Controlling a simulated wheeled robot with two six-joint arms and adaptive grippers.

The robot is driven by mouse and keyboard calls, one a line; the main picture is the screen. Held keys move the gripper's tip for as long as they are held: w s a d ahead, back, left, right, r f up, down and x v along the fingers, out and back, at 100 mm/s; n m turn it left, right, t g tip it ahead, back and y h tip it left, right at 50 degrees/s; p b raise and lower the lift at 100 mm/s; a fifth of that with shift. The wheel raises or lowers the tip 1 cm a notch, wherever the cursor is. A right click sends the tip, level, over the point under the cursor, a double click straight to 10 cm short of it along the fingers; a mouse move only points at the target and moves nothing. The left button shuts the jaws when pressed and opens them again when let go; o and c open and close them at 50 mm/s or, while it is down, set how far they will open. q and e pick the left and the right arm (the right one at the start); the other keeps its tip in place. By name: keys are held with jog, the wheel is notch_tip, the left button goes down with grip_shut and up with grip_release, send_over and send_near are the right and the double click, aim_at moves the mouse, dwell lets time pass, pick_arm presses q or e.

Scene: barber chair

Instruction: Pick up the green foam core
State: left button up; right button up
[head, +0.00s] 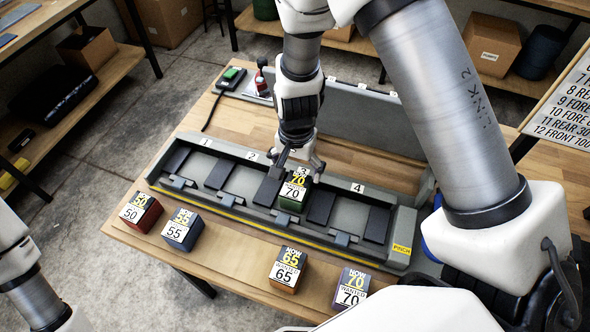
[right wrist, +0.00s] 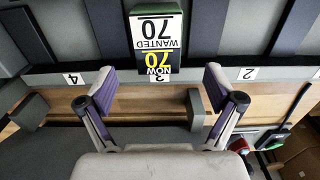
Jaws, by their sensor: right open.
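The green foam core (head: 291,202) sits in slot 3 of the grey fixture (head: 330,241). Its label reads "NOW 70 / WANTED 70". In the right wrist view the green foam core (right wrist: 157,62) appears upside down, just past the fingertips and lined up with the gap between them. My right gripper (head: 300,166) is above and behind the core in the head view. In its wrist view the right gripper (right wrist: 158,82) has its fingers spread wide with nothing between them. Part of my left arm shows at the left edge; its gripper is out of frame.
A red block (head: 141,210), a blue block (head: 182,230), an orange block (head: 287,270) and a purple block (head: 350,290) stand along the front of the wooden table. A grey panel (head: 370,126) and a small device with a green button (head: 231,75) are behind the fixture.

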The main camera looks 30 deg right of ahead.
aim_at(296, 186)
jog(key=f, duration=0.1)
jog(key=s+f, duration=0.1)
jog(key=f, duration=0.1)
jog(key=shift+s+a, duration=0.15)
jog(key=shift+a, duration=0.25)
jog(key=f, duration=0.3)
jog(key=shift+w+d+f, duration=0.1)
jog(key=shift+w+f, duration=0.1)
jog(key=shift+w+d+f, duration=0.1)
jog(key=shift+w+f, duration=0.1)
jog(key=shift+f, duration=0.1)
jog(key=shift+r, duration=0.1)
jog(key=shift+s, duration=0.2)
jog(key=c, duration=1.3)
